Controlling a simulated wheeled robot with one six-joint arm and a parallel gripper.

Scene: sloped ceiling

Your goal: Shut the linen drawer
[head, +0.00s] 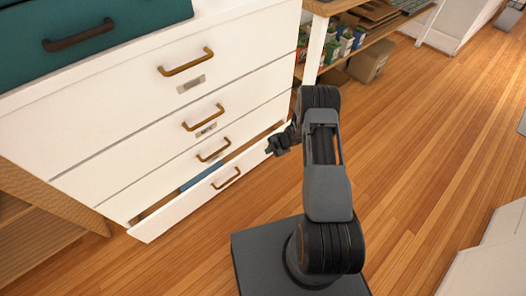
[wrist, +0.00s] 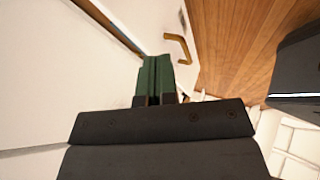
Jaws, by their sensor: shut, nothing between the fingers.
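The lowest drawer (head: 165,218) of the white dresser stands partly pulled out, with a brass handle (head: 227,178) on its front. Something blue (head: 188,184) lies inside it. I cannot read a label naming it the linen drawer. My gripper (head: 272,147) is shut and empty near the right end of this drawer, close to its front.
The white dresser (head: 120,120) has more drawers above, all shut, and a teal case (head: 95,30) on top. A wooden shelf with small boxes stands behind, with a cardboard box (head: 370,62) beside it. Open wooden floor (head: 425,130) lies to the right.

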